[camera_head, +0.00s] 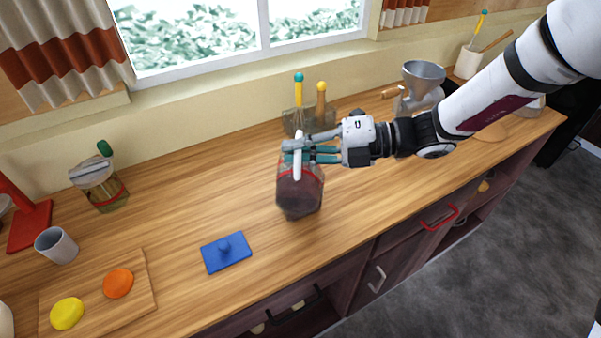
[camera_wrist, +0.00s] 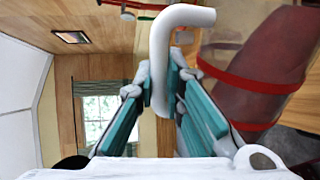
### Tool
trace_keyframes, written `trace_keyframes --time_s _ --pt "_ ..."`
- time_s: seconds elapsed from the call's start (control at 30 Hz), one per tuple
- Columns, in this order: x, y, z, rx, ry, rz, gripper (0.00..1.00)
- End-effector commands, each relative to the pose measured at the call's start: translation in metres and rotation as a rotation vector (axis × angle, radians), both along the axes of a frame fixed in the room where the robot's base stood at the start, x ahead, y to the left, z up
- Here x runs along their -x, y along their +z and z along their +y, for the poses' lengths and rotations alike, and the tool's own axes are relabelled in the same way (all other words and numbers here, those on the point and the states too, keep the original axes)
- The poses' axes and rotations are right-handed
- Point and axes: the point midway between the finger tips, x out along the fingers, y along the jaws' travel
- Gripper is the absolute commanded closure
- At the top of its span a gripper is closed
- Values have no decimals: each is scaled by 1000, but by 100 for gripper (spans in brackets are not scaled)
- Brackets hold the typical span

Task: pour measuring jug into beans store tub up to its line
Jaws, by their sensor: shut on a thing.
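The measuring jug (camera_head: 299,196) is a clear vessel with a red band, dark brown contents and a white handle. My gripper (camera_head: 300,151) is shut on the white handle, seen close in the wrist view (camera_wrist: 165,85). The jug body (camera_wrist: 256,92) shows at the right there. The jug looks upright in the head view; I cannot tell if its base touches the counter. A clear tub (camera_head: 108,196) with a red line, a grey top and brownish contents low down stands at the left. I cannot tell surely that it is the beans store tub.
A board (camera_head: 140,285) with yellow and orange discs and a grey cup (camera_head: 57,245) are at the left. A holder (camera_head: 298,122) with tools stands behind the jug. Mid-left counter is clear.

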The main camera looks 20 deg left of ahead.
Motion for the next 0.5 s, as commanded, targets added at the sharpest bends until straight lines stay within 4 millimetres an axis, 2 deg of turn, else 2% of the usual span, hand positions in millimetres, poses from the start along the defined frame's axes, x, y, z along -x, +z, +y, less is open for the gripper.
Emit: trace_keyframes --time_s 0.5 --pt "2 0 0 -2 0 -5 100"
